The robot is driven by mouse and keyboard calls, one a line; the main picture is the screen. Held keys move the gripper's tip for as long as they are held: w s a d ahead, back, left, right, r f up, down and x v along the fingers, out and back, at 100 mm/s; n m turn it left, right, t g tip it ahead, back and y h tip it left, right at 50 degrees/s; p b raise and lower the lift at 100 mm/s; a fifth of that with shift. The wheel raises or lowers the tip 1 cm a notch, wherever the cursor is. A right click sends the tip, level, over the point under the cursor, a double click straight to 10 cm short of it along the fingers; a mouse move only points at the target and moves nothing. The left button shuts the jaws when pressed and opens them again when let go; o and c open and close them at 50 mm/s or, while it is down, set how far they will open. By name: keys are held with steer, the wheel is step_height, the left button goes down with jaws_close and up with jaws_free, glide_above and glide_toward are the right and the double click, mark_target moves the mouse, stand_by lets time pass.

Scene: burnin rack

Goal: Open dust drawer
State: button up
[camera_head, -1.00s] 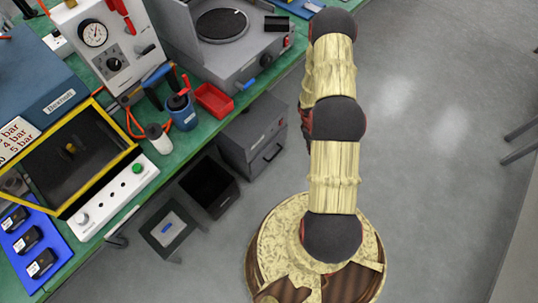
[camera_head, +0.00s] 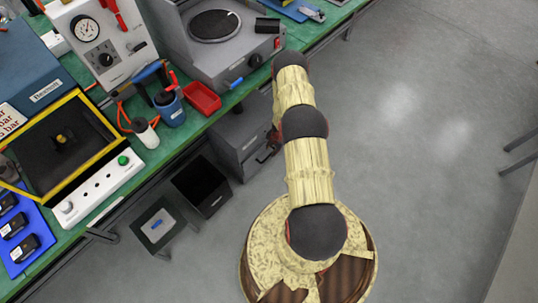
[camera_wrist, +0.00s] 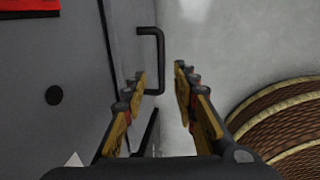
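A grey cabinet (camera_head: 235,128) with a dark handle stands on the floor under the bench edge in the head view. In the wrist view its grey front (camera_wrist: 125,35) carries a black bar handle (camera_wrist: 153,31). My gripper (camera_wrist: 160,78) is open, one finger on each side of the handle's lower end. I cannot tell whether the fingers touch the handle. In the head view my gripper (camera_head: 268,151) is a small dark shape at the cabinet's front, mostly hidden by my arm. The drawer looks closed, though its seam is unclear.
An open black bin (camera_head: 203,187) and a low grey stool-like stand (camera_head: 160,226) are left of the cabinet. The green bench (camera_head: 178,137) above holds a red tray (camera_head: 201,98) and a grey machine (camera_head: 215,55). The floor (camera_head: 410,150) to the right is clear.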

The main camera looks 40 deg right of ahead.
mark_target(270, 155)
steer(key=f+b, duration=0.1)
steer(key=f, duration=0.1)
steer(key=w+f+b, duration=0.1)
steer(key=f, duration=0.2)
steer(key=f+b, duration=0.1)
steer(key=f, duration=0.1)
steer(key=shift+w+f, duration=0.15)
steer(key=shift+c, duration=0.2)
jaws_close()
stand_by(0.6)
